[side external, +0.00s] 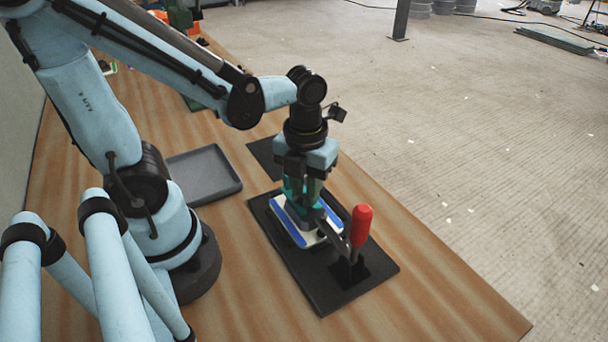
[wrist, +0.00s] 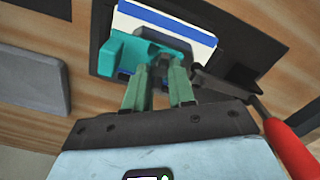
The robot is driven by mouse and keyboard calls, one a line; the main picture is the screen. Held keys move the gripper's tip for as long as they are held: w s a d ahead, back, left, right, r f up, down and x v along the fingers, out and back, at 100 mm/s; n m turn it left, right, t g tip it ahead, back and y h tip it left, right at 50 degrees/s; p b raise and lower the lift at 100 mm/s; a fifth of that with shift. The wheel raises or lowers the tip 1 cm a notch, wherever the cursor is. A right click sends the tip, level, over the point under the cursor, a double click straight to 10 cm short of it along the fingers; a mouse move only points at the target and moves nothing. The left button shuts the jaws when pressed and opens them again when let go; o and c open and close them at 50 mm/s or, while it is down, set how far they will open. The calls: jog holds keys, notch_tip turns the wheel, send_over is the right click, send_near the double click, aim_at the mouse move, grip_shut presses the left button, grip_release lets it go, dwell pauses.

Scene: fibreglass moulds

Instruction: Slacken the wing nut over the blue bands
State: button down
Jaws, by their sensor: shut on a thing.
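A white plate with blue bands (side external: 285,222) lies on a black base (side external: 330,290); one band also shows in the wrist view (wrist: 165,22). A teal piece (wrist: 118,52), which looks like the wing nut, sits over the banded plate. My gripper (side external: 303,203) points down above the plate. In the wrist view its two green fingers (wrist: 160,70) close on the teal piece. The fingers hide part of it, so its exact turn is hard to tell.
A clamp lever with a red handle (side external: 361,226) stands upright on the black base, close beside my gripper; its dark arm reaches toward the plate. A grey tray (side external: 203,174) lies to the left. The wooden table (side external: 440,300) is clear at the front right.

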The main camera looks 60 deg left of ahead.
jog(key=n, duration=1.9)
jog(key=shift+n, duration=0.4)
jog(key=n, duration=1.2)
jog(key=shift+n, duration=0.3)
jog(key=n, duration=1.2)
jog(key=shift+n, duration=0.4)
jog(key=n, duration=0.5)
jog(key=shift+n, duration=0.3)
